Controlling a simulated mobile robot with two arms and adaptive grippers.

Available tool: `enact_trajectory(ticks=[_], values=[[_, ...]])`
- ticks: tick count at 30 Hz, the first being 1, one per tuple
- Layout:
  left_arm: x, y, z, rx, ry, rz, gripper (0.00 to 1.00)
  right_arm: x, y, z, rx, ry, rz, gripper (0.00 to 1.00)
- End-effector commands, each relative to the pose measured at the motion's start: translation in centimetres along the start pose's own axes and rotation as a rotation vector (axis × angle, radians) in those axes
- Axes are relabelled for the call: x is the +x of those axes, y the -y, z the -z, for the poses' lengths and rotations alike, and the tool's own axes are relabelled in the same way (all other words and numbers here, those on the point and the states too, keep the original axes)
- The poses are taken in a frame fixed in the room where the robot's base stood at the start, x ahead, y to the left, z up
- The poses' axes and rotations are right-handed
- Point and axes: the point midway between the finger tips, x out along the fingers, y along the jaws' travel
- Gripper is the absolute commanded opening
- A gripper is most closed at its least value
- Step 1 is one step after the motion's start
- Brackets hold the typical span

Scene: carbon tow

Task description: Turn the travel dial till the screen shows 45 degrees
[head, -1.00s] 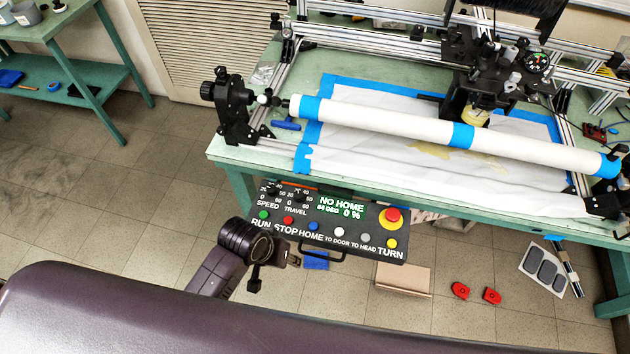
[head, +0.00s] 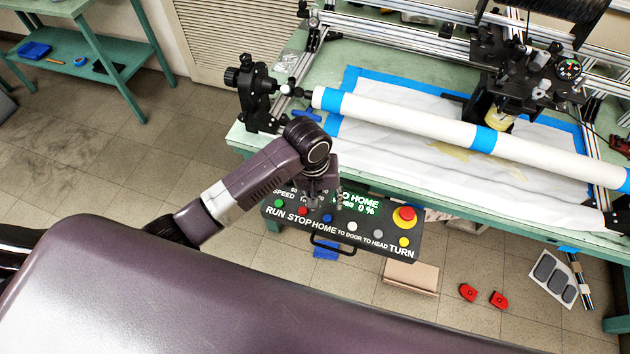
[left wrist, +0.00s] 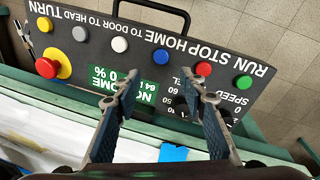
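The black control panel (head: 380,241) hangs at the table's front edge. I cannot tell whether the fingers touch the panel. My right gripper is not in view.
A row of coloured buttons runs along the panel, with a red emergency knob (head: 404,214) at its right and a handle (head: 333,247) below. A white tube (head: 410,122) spans the green table (head: 250,140) behind. Floor to the left is clear.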

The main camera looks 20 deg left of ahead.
Motion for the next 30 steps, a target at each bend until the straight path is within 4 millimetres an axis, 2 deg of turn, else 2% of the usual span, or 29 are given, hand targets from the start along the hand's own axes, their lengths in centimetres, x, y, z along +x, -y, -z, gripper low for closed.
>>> enact_trajectory(ticks=[1, 6, 9, 13, 17, 24, 30], values=[[-1.0, 0.1, 1.7, -0.041, -0.002, 0.028, 0.38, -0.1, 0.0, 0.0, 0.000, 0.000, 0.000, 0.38], [-3.2, 1.1, 5.3, -0.197, 0.008, 0.109, 0.38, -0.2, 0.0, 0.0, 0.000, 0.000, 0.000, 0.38], [-4.2, 1.7, 6.6, -0.262, 0.006, 0.139, 0.38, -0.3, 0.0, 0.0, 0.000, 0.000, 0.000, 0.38], [-4.6, 2.0, 7.3, -0.303, 0.007, 0.157, 0.38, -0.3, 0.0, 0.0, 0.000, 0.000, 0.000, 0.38], [-3.6, 2.3, 7.3, -0.310, 0.010, 0.161, 0.38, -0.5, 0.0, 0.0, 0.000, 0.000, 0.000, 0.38], [0.2, 2.9, 7.2, -0.309, 0.007, 0.161, 0.38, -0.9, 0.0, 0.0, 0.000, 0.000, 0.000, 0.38], [2.4, 3.1, 7.1, -0.306, 0.007, 0.159, 0.38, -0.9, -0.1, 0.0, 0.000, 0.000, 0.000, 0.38]])
